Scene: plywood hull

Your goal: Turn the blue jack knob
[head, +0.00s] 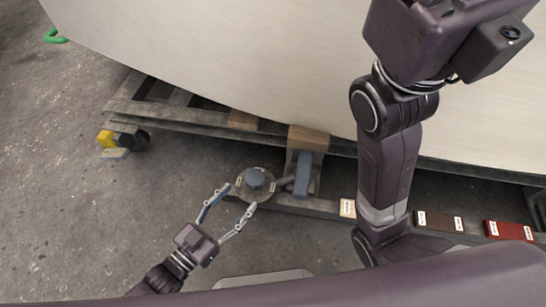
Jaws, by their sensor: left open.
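The blue jack knob (255,180) sits on a round grey disc (243,191) with small pale labels, low beside the hull's wooden cradle. A blue-grey jack post (303,176) stands to its right, under a wooden block. My left gripper (240,196) comes up from the lower left and is open. Its two fingertips lie at the near edge of the disc, one to the left and one below the knob. I cannot tell whether they touch the disc. My right arm rises on the right, and its fingers are out of view.
The pale plywood hull (250,60) overhangs the cradle (160,110). A yellow-and-black caster (107,139) is at its left corner. Labelled sample blocks, including a dark red one (508,230), lie along the lower rail at right. The concrete floor at left is clear, except for a green object (55,37).

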